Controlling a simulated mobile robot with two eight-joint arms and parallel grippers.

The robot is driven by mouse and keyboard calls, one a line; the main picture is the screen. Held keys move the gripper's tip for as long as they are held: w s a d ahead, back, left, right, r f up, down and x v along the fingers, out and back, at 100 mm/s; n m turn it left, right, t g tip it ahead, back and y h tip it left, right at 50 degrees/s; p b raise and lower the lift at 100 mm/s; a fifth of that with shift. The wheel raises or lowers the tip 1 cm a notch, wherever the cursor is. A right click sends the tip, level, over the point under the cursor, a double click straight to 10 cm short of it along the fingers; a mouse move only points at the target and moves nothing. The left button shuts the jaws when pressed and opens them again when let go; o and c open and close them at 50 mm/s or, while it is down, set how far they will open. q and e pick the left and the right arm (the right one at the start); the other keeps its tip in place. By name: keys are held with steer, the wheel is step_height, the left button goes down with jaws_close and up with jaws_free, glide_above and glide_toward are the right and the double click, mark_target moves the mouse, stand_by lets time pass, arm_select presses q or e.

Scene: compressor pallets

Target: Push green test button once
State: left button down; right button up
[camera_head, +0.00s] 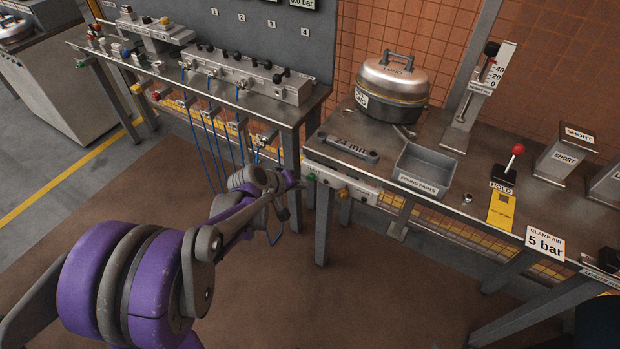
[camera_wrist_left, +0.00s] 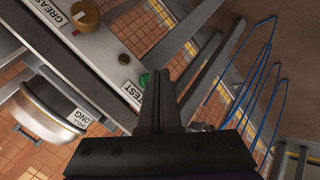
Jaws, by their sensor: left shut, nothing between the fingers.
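The green test button (camera_head: 311,177) sits at the left end of the pale control panel (camera_head: 340,186) on the front of the right-hand bench. In the left wrist view the green button (camera_wrist_left: 144,80) shows beside the TEST label (camera_wrist_left: 130,93), partly behind the fingers. My left gripper (camera_head: 293,178) is shut and empty, just left of the button in the head view. In the left wrist view its fingertips (camera_wrist_left: 159,76) appear right beside the button. I cannot tell whether they touch it. My right gripper is not in view.
A brass knob (camera_wrist_left: 85,15) by the GREASE label shares the panel. A silver-lidded pot (camera_head: 392,80), a 24 mm wrench (camera_head: 348,148) and a grey tray (camera_head: 425,168) are on the bench. Blue hoses (camera_head: 207,140) hang from the left bench. The floor in front is clear.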

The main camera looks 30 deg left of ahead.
arm_select(q)
steer(key=shift+w, duration=0.15)
stand_by(0.6)
steer(key=shift+w, duration=0.3)
steer(key=shift+w+d, duration=0.1)
steer(key=shift+w, duration=0.4)
stand_by(0.6)
steer(key=shift+s, duration=0.95)
steer(key=s, duration=0.5)
steer(key=shift+a, duration=0.25)
stand_by(0.7)
